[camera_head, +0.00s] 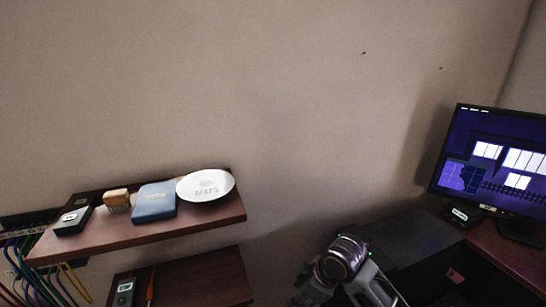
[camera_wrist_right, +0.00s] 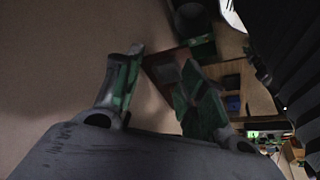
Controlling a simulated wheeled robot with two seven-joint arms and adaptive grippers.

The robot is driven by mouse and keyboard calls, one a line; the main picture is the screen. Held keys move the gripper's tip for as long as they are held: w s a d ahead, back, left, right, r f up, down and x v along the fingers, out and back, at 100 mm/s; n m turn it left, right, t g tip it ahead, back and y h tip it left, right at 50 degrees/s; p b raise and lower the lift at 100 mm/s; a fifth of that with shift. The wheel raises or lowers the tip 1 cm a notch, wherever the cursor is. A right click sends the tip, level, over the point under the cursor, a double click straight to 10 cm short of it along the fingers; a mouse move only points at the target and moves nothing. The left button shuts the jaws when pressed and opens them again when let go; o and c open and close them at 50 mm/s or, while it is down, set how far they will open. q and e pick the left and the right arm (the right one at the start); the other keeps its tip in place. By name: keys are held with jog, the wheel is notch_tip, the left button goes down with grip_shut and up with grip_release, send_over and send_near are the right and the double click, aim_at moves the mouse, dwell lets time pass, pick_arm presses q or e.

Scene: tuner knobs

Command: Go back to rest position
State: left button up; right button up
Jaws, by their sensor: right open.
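My right gripper (camera_wrist_right: 162,58) shows in the right wrist view with its two green-and-grey fingers apart and nothing between them. Beyond the fingers are a wall and a reddish-brown surface, seen at a tilt. In the head view, a grey link of my right arm (camera_head: 345,258) rises at the bottom, right of the shelves and left of the monitor. The right gripper itself does not show there. My left gripper is in neither view. No tuner knobs can be made out.
A lower shelf (camera_head: 205,280) is beneath. A monitor (camera_head: 495,160) stands at the right. The wall between is bare.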

jog(key=s+d+f+m+t+h, duration=0.1)
jog(key=s+d+f+m+h, duration=0.1)
jog(key=s+d+f+m, duration=0.4)
jog(key=s+d+f+m+h, duration=0.1)
jog(key=s+d+f+m, duration=0.2)
jog(key=s+d+m, duration=0.5)
notch_tip(320, 180, down, 35)
jog(key=s+n+g+b, duration=0.1)
jog(key=n+b, duration=0.1)
jog(key=s+d+f+b, duration=0.1)
jog(key=s+d+f, duration=0.1)
jog(key=s+f, duration=0.9)
jog(key=s+d+f+g+b, duration=0.1)
jog(key=s+d+f, duration=0.1)
jog(key=s+f, duration=0.9)
jog(key=shift+s+d+n+h, duration=0.3)
jog(key=shift+s+d, duration=0.1)
jog(key=shift+s, duration=0.1)
